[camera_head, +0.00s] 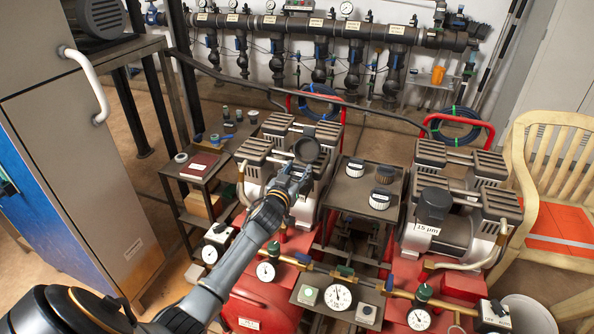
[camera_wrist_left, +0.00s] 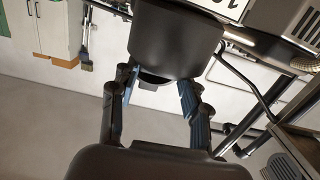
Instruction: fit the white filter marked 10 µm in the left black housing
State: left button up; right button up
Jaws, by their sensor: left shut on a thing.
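My left gripper (camera_head: 296,172) is shut on a round black housing part (camera_head: 307,150) over the left compressor. In the left wrist view the two fingers (camera_wrist_left: 155,95) close around the narrow end of this black part (camera_wrist_left: 178,42). I cannot tell whether it is seated or lifted. A white label (camera_wrist_left: 222,6) beside it is cut off and upside down. My right gripper is not in view.
The right compressor carries a black housing (camera_head: 434,205) with a 15 µm label (camera_head: 426,228). Gauges and brass pipes run along the front. A wooden chair (camera_head: 550,190) stands at right.

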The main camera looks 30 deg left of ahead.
pick_arm(q)
jog(key=shift+f, duration=0.35)
dwell(0.4)
jog(key=o, duration=1.2)
jog(key=shift+o, duration=0.6)
jog(key=shift+o, duration=0.7)
jog(key=shift+r+p, duration=3.2)
jog(key=shift+r, duration=0.35)
jog(key=shift+f, duration=0.1)
